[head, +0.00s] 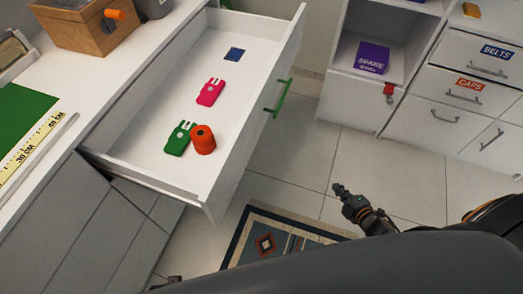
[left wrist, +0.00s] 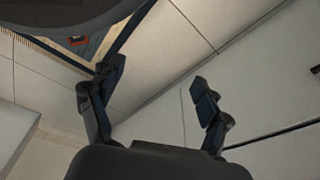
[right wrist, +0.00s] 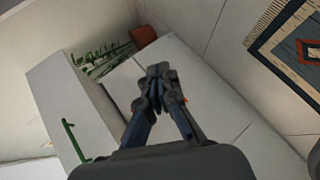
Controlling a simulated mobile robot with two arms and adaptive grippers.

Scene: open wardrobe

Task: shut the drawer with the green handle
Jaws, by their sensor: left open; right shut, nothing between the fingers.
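The white drawer (head: 205,190) stands pulled far out in the head view. Its green handle (head: 278,98) is on the outer front face, and it also shows in the right wrist view (right wrist: 75,140). My right gripper (head: 340,190) is shut and empty, out over the floor to the right of the drawer front, apart from the handle. In the right wrist view its fingertips (right wrist: 158,72) meet, with the drawer front to their left. My left gripper (left wrist: 155,78) is open and empty in the left wrist view, away from the drawer.
The drawer holds an orange roll (head: 203,140), green (head: 178,138) and pink (head: 210,92) tags and a blue piece (head: 234,54). A counter with a ruler (head: 40,140) is at left. White cabinets (head: 455,95) stand at right. Tiled floor with a rug (head: 275,240) lies before the drawer.

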